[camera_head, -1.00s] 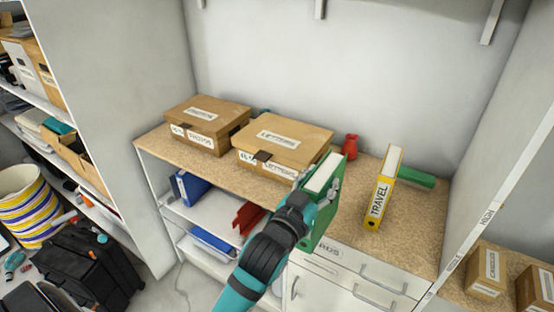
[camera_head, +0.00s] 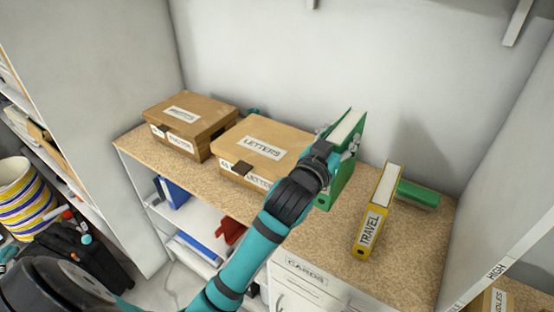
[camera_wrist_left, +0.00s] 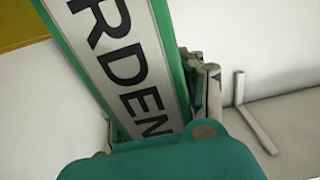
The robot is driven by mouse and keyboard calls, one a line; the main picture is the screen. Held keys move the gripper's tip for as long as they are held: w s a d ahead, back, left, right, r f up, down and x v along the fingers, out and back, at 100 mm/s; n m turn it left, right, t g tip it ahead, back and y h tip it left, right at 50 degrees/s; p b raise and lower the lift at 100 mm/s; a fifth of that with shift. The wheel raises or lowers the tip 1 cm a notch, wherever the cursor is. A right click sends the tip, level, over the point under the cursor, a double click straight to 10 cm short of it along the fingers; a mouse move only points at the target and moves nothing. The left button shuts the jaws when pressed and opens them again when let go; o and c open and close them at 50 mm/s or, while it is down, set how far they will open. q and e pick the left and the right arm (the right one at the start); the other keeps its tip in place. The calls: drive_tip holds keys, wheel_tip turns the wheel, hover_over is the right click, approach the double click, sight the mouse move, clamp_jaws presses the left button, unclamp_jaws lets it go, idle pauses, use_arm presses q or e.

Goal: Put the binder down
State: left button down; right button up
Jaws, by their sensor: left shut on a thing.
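A green binder (camera_head: 345,178) with white pages is upright, slightly tilted, over the cork-topped counter (camera_head: 300,225), between the letters box and the yellow binder. My left gripper (camera_head: 342,152) is shut on it. In the left wrist view the green binder (camera_wrist_left: 120,60) fills the middle, its white spine label showing the letters "RDEN". The fingers of my left gripper (camera_wrist_left: 155,110) press on both sides of it. Whether its lower edge touches the counter I cannot tell. My right gripper is not in view.
A yellow binder labelled TRAVEL (camera_head: 377,212) stands to the right, with a green object (camera_head: 418,195) lying behind it. A cardboard box labelled LETTERS (camera_head: 262,150) and another box (camera_head: 190,122) stand to the left. The counter's front right is clear.

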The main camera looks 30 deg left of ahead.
use_arm(q)
wheel_tip(320, 180, down, 9)
drive_tip(key=shift+p, duration=0.45)
drive_tip(key=shift+f, duration=0.3)
drive_tip(key=shift+s, duration=0.1)
drive_tip(key=shift+f, duration=0.1)
drive_tip(key=c, duration=0.8)
unclamp_jaws()
drive_tip(key=shift+f, duration=0.1)
drive_tip(key=shift+o, duration=0.2)
